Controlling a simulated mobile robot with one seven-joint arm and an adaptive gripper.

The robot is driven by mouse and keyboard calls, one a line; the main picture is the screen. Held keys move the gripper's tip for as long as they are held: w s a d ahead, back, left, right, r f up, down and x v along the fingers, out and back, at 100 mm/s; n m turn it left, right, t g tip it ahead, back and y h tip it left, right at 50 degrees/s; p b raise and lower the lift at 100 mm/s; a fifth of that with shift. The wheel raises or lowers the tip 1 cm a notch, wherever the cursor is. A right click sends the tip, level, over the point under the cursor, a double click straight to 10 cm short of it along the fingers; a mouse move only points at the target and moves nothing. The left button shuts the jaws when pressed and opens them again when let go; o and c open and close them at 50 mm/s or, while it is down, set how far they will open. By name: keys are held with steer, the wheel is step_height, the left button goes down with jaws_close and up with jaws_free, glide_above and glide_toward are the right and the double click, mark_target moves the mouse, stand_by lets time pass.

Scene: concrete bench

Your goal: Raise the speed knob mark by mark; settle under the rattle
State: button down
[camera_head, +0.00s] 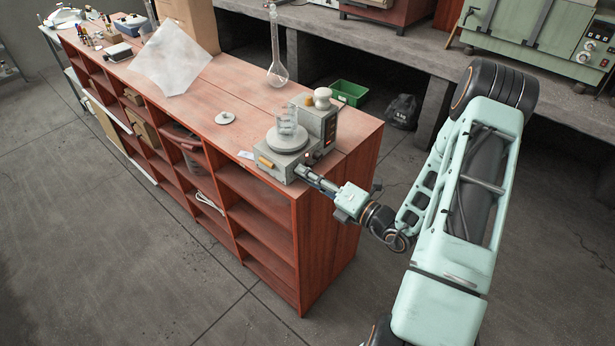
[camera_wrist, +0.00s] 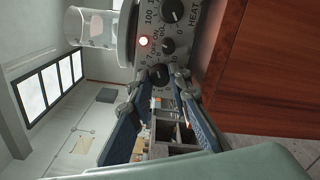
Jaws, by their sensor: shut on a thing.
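The grey hotplate stirrer (camera_head: 272,168) stands at the near right corner of the red-brown bench. A clear glass beaker (camera_head: 287,135) sits on its round top plate; its contents are too small to tell. My gripper (camera_head: 306,174) reaches the stirrer's front panel from the right. In the wrist view my gripper (camera_wrist: 156,88) is shut on a dark knob (camera_wrist: 160,75), the lowest in the row, with numbers printed around it. Its pointer cannot be read. A smaller knob (camera_wrist: 168,46) and the HEAT knob (camera_wrist: 172,11) are above it. A lamp (camera_wrist: 144,41) glows on the panel.
A long-necked flask (camera_head: 278,73) stands behind the stirrer, and a pale disc (camera_head: 225,118) lies to its left. A white sheet (camera_head: 171,58) and small items are farther along the bench (camera_head: 240,92). A green crate (camera_head: 348,93) is on the floor behind.

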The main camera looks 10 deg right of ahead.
steer(key=n+b, duration=0.2)
steer(key=n, duration=0.3)
steer(key=shift+f+n, duration=0.15)
steer(key=shift+n, duration=0.15)
steer(key=n+b, duration=0.2)
steer(key=n, duration=0.2)
steer(key=shift+b, duration=0.4)
steer(key=n+b, duration=0.3)
steer(key=n, duration=0.2)
steer(key=shift+f, duration=0.1)
steer(key=n+b, duration=0.4)
steer(key=b, duration=0.1)
steer(key=shift+f+n, duration=0.1)
steer(key=shift+n, duration=0.2)
steer(key=n+b, duration=0.5)
steer(key=b, duration=0.2)
steer(key=shift+f+n+b, duration=0.1)
steer(key=shift+n+b, duration=0.2)
steer(key=shift+b, duration=0.05)
steer(key=n+b, duration=0.5)
steer(key=b, duration=0.4)
steer(key=n+b, duration=0.3)
steer(key=shift+r+n+b, duration=0.25)
steer(key=shift+n+b, duration=0.05)
steer(key=shift+n, duration=0.1)
steer(key=shift+r+n, duration=0.15)
steer(key=shift+n, duration=2.15)
